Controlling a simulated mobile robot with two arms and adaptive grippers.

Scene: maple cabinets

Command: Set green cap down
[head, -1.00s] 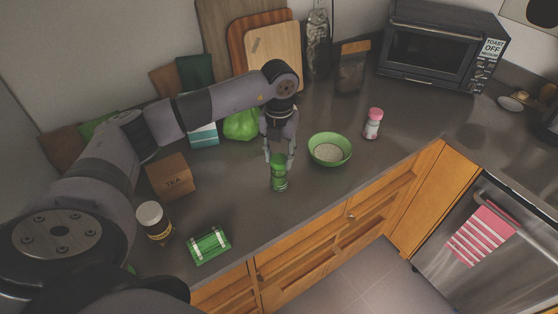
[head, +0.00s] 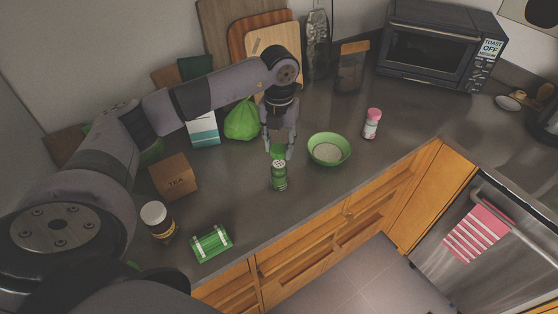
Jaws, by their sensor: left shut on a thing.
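My left gripper (head: 277,153) is shut on the green cap (head: 277,151), which shows partly between its fingers. The cap is just behind the green shaker (head: 279,178) in the picture. The shaker stands upright on the counter with its pale, holed top bare. I cannot tell whether the cap touches the counter. My right gripper is not in view.
A green bowl (head: 329,150) stands close to the right of the gripper. A green bag (head: 241,120), a white and teal box (head: 203,130) and a tea box (head: 174,177) stand behind and left. A green packet (head: 211,243) lies near the counter's front edge. A pink-lidded shaker (head: 372,124) stands right.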

